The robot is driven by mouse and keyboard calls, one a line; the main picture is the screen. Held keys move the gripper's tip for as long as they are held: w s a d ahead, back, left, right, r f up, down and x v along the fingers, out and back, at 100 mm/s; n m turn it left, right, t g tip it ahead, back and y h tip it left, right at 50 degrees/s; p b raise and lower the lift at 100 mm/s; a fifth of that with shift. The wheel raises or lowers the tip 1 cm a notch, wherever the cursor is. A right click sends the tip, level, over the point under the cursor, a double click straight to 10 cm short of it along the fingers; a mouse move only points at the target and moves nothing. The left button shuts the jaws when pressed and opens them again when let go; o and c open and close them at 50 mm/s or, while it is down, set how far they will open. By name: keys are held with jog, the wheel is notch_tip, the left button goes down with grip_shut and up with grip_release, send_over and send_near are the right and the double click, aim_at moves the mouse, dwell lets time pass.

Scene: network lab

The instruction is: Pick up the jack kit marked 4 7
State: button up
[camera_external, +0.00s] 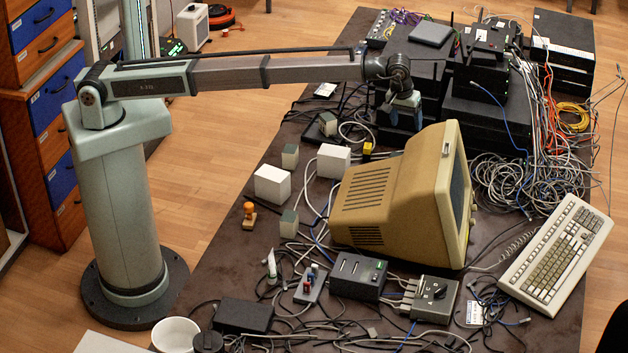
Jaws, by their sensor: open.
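No marking 4 7 can be read in this view, so I cannot tell which item is the jack kit. Small plain boxes lie on the dark table: a white box (272,185), a second white box (333,161), and grey-green boxes at the left edge (290,156), nearer the front (289,223) and farther back (328,124). My gripper (404,114) points down above the far part of the table, behind the beige monitor and in front of the black equipment. It is open. Its fingertips are small and dark against the equipment, and I see nothing held.
The bulky beige monitor (400,195) stands mid-table, with a keyboard (552,254) to its right. Stacked black devices (487,115) and tangled cables fill the back. Switch boxes (358,276), cables and a white bowl (175,334) crowd the front. An orange-topped item (249,215) stands at the left edge.

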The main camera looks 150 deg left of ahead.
jog(key=d+f, duration=0.1)
jog(key=f, duration=0.2)
jog(key=d+f+h, duration=0.1)
jog(key=f, duration=0.2)
jog(key=d+f+n+h, duration=0.1)
jog(key=f, duration=0.3)
jog(key=shift+w+f, duration=0.1)
jog(key=shift+w, duration=0.3)
jog(key=shift+s+f, duration=0.2)
jog(key=shift+f, duration=1.1)
jog(key=shift+s+f, duration=0.15)
jog(key=shift+f, duration=1.1)
jog(key=c, duration=1.1)
